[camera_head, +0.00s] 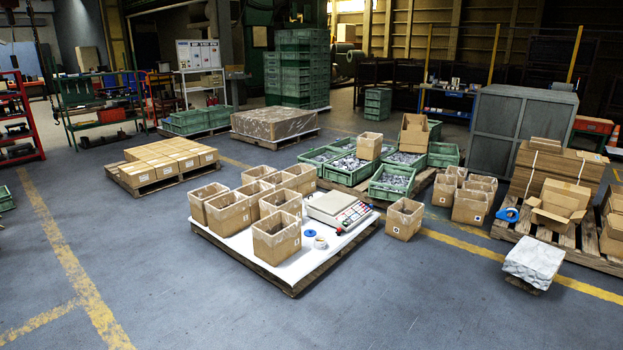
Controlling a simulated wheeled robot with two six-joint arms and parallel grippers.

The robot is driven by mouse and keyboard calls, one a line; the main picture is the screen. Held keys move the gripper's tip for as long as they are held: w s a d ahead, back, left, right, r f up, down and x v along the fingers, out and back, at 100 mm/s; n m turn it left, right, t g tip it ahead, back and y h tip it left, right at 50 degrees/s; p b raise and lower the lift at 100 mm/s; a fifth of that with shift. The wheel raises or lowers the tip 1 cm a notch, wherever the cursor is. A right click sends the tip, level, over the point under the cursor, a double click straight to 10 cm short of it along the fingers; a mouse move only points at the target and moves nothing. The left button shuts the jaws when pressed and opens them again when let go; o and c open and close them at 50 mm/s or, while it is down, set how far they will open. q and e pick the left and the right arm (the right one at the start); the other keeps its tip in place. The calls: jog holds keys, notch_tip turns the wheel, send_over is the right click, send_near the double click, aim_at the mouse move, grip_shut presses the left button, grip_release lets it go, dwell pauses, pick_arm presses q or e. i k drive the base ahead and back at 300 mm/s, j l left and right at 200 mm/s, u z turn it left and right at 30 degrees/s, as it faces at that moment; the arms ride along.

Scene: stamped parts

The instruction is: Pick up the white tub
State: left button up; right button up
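I cannot make out a clear white tub in the head view. The palest bulky thing is a whitish, crumpled-looking block (534,260) at the lower right, on a small dark support. I cannot tell whether it is a tub. A small whitish ring-shaped thing (320,242), perhaps a tape roll, lies on the white sheet (240,244) covering the middle pallet. Neither of my grippers shows in this view.
The middle pallet holds several open cardboard boxes (276,237) and a scale (333,207). Behind it stand green crates (390,183) of metal parts. A pallet of cartons (160,163) stands left, and another pallet (560,238) stands right. The front floor is clear.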

aim_at(321, 240)
jog(key=i, duration=2.6)
jog(key=l+z, duration=0.05)
jog(key=l, duration=0.05)
